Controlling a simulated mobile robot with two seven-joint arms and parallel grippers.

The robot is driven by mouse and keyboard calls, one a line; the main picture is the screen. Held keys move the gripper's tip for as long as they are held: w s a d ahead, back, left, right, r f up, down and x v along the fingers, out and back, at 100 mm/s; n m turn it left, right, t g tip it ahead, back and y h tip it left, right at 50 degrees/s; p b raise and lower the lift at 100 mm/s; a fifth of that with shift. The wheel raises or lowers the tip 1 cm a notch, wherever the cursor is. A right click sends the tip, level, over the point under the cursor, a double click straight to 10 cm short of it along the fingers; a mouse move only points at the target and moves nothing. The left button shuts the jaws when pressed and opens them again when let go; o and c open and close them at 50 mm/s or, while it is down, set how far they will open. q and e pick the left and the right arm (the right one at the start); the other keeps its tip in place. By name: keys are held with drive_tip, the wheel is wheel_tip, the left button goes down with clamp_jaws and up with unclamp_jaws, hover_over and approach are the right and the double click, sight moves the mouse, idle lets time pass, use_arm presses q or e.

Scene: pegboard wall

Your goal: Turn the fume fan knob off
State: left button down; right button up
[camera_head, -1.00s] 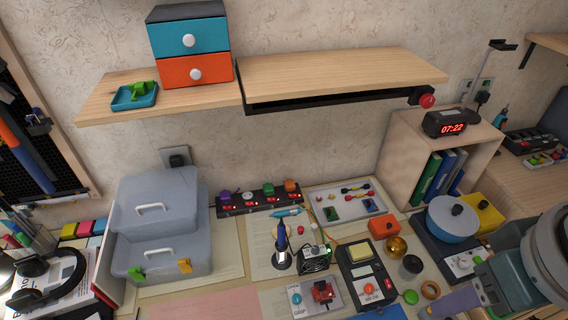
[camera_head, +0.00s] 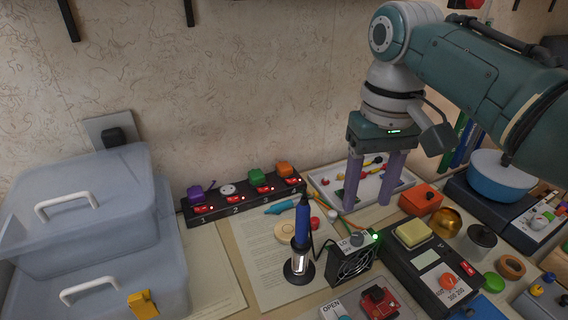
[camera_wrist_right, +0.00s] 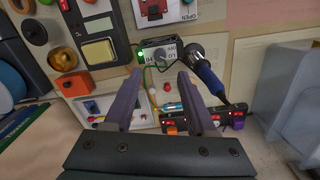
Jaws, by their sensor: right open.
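The fume fan (camera_head: 350,265) is a small black box with a round grille, standing on the workbench right of the soldering iron. Its grey knob (camera_head: 357,239) is on the top face, beside a lit green light (camera_head: 375,237). In the right wrist view the knob (camera_wrist_right: 160,54) shows between the fingertips, with the green light (camera_wrist_right: 140,57) to its left; its exact setting is hard to read. My right gripper (camera_head: 369,205) is open and empty, fingers pointing down, above and behind the fan, apart from it. It also shows in the right wrist view (camera_wrist_right: 158,73). My left gripper is not in view.
The blue soldering iron (camera_head: 301,225) stands upright close left of the fan. A power strip (camera_head: 240,203) with coloured plugs lies behind. A black device with a yellow sponge (camera_head: 412,234) is close right. Grey bins (camera_head: 85,215) fill the left.

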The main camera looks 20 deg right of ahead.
sight(358, 235)
wheel_tip(358, 235, down, 8)
drive_tip(key=b, duration=0.2)
drive_tip(key=shift+b, duration=0.35)
clamp_jaws()
